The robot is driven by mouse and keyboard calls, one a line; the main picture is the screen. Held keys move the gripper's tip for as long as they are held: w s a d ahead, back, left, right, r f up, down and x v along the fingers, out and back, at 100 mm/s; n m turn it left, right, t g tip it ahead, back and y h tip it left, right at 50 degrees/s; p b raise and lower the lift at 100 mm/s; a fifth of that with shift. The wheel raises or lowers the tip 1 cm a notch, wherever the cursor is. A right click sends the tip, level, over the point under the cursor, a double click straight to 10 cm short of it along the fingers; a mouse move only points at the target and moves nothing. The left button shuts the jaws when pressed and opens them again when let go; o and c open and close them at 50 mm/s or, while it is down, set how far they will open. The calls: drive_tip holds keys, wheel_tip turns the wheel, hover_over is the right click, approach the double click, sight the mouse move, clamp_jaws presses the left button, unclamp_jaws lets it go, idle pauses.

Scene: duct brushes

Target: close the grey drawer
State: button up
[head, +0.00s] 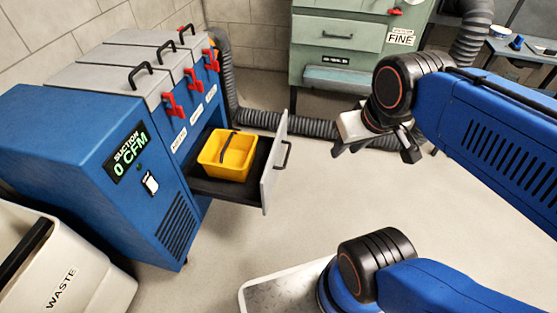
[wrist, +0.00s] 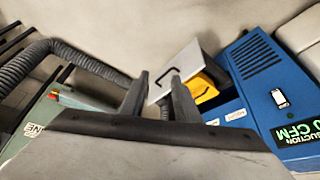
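The grey drawer (head: 273,170) is pulled out of the blue suction unit. Its light grey front panel has a dark bar handle (head: 283,154), and a yellow bin (head: 238,160) sits in its dark tray. In the wrist view the drawer front (wrist: 184,60) and yellow bin (wrist: 203,88) show beyond my fingertips. My gripper (head: 375,150) is in the air to the right of the drawer front, apart from it. In the wrist view my gripper's (wrist: 158,80) two dark fingers are spread with nothing held between them.
The blue suction unit (head: 85,140) has red clamps on its top edge. A waste bin (head: 75,265) stands at the lower left. A green cabinet (head: 340,40) and a ribbed duct hose (head: 310,127) are behind. The floor right of the drawer is clear.

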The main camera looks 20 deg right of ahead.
drive_tip(key=shift+w, duration=0.1)
drive_tip(key=c, duration=0.5)
drive_tip(key=shift+w+a+m, duration=0.1)
drive_tip(key=shift+w+m, duration=0.2)
clamp_jaws()
drive_tip(key=w+d+f+m+g+y, duration=0.1)
drive_tip(key=w+d+f+m, duration=0.1)
drive_tip(key=w+f+m, duration=0.5)
drive_tip(key=w+d+f+m+g+y, duration=0.1)
drive_tip(key=w+f+m+y, duration=0.15)
drive_tip(key=w+m, duration=0.8)
drive_tip(key=w+d+f+m+g, duration=0.15)
drive_tip(key=w+f+m, duration=0.4)
drive_tip(key=w, duration=0.75)
drive_tip(key=shift+t, duration=0.45)
drive_tip(key=w+a+f, duration=0.1)
drive_tip(key=a+f, duration=0.1)
drive_tip(key=f, duration=0.1)
drive_tip(key=w+a+f, duration=0.1)
drive_tip(key=f, duration=0.2)
drive_tip(key=w+a+f, duration=0.1)
drive_tip(key=a+f, duration=0.1)
drive_tip(key=f, duration=0.1)
drive_tip(key=shift+w+a, duration=0.1)
drive_tip(key=shift+a, duration=0.25)
drive_tip(key=shift+w+a+r, duration=0.1)
drive_tip(key=shift+w+a, duration=0.15)
drive_tip(key=shift+a, duration=0.2)
